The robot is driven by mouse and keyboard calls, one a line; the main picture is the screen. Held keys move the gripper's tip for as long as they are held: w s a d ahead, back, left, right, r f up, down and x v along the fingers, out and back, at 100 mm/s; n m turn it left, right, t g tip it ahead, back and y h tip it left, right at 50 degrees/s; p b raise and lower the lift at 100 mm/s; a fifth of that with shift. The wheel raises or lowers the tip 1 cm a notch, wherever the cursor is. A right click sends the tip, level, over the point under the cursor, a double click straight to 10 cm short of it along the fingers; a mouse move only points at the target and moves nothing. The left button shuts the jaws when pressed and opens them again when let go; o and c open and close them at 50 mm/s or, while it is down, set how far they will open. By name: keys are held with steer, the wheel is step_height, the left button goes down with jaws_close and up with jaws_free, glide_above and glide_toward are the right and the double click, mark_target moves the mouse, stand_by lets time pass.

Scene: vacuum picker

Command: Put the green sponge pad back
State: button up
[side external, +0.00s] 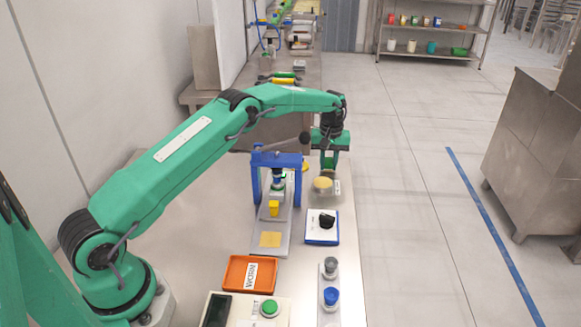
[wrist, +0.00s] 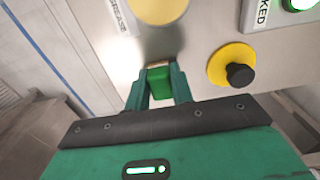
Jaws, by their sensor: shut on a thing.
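My gripper (wrist: 160,82) is shut on the green sponge pad (wrist: 160,84), a small green block with a tan far edge, held between the two fingertips. In the side external view, my gripper (side external: 329,168) points down near the far right of the bench, just behind a round yellow pad (side external: 322,183). I cannot make out the green sponge pad in that view. The wrist view shows bare metal bench around it; whether the pad touches the bench I cannot tell.
A blue frame (side external: 276,160) stands left of my gripper. A yellow disc with a black knob (wrist: 238,74) is close right in the wrist view. A black item sits on a white-and-blue tray (side external: 321,241). An orange "WORN" tray (side external: 231,278) and a green TEST button (side external: 268,308) are nearer.

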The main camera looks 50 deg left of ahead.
mark_target(329, 161)
steer(key=shift+f, duration=0.1)
steer(key=o, duration=0.9)
step_height(329, 161, up, 12)
steer(key=shift+r, duration=0.15)
stand_by(0.3)
stand_by(0.5)
